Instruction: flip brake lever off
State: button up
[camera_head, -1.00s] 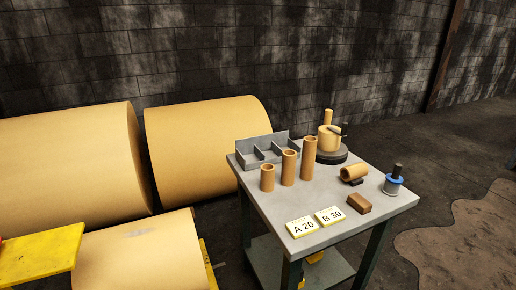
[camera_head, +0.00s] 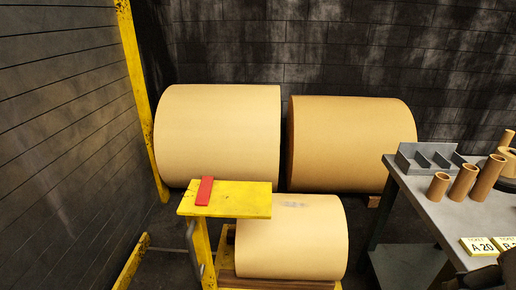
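A red flat lever (camera_head: 204,190) lies on top of a yellow plate (camera_head: 240,199) at the left of the middle. It looks like the brake lever, and it points away from me, leaning slightly right. A yellow post (camera_head: 204,245) holds the plate up. The plate belongs to a yellow stand that bears a tan paper roll (camera_head: 292,236). No clear fingers of my gripper show. A dark and grey shape at the bottom right corner is cut off, and I cannot tell what it is.
A grey table (camera_head: 424,208) with brown tubes (camera_head: 462,182), a divided tray (camera_head: 412,160) and number cards (camera_head: 480,246) is at the right. A yellow post (camera_head: 138,95) and a panelled wall (camera_head: 65,140) bound the left.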

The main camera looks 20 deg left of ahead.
aim_at(203, 195)
jog(key=u, duration=1.1)
jog(key=i+l, duration=0.95)
